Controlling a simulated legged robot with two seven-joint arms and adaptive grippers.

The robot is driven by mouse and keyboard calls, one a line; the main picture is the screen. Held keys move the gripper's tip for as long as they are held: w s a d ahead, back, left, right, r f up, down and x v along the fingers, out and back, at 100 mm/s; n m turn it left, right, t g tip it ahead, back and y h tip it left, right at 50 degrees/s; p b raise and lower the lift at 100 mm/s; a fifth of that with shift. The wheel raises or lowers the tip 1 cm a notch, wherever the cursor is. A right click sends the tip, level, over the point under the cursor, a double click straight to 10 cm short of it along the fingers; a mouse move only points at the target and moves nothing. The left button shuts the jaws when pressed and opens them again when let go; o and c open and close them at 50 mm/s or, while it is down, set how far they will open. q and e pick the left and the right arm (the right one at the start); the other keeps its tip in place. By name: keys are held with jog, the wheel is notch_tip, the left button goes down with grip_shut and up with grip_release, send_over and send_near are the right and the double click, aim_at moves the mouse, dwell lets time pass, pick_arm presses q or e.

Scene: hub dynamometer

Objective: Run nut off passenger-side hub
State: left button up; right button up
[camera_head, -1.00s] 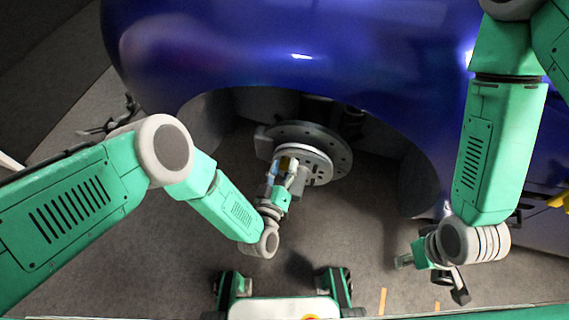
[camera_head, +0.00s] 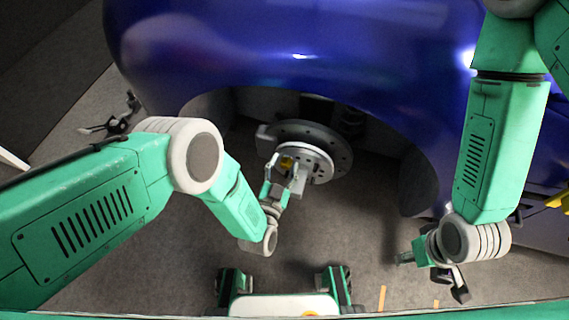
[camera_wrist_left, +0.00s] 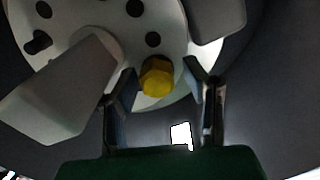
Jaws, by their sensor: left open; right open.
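The hub (camera_head: 322,151) is a pale round flange in front of a dark disc, inside the wheel arch of the blue car. A yellow hex nut (camera_wrist_left: 157,77) sits on the flange in the left wrist view; it is small and partly hidden in the head view (camera_head: 287,162). My left gripper (camera_head: 283,174) is open at the hub. In the left wrist view its two fingers (camera_wrist_left: 160,72) are on either side of the nut, with visible gaps; I cannot tell the depth. My right gripper (camera_head: 430,274) is open and empty, low at the right, away from the hub.
The blue car body (camera_head: 300,45) overhangs the hub, and the wheel arch walls surround it. Two grey blocks (camera_wrist_left: 62,90) stand out near the nut in the left wrist view. The grey floor (camera_head: 340,230) below the hub is clear.

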pick_arm(q)
grip_shut()
jog(key=n, duration=0.2)
jog(key=shift+a+n, duration=0.1)
jog(key=shift+n, duration=0.3)
jog(key=n, duration=0.3)
jog(key=shift+n, duration=0.4)
jog(key=n+b, duration=0.1)
jog(key=n, duration=0.4)
jog(key=shift+a+f, duration=0.1)
jog(key=shift+a, duration=0.05)
jog(key=n+b, duration=0.2)
jog(key=n, duration=0.4)
jog(key=n+b, duration=0.1)
jog(key=n, duration=0.2)
jog(key=shift+f+n, duration=0.1)
jog(key=shift+n, duration=0.3)
jog(key=n, duration=0.2)
jog(key=shift+r+n, duration=0.2)
jog(key=shift+n, duration=0.2)
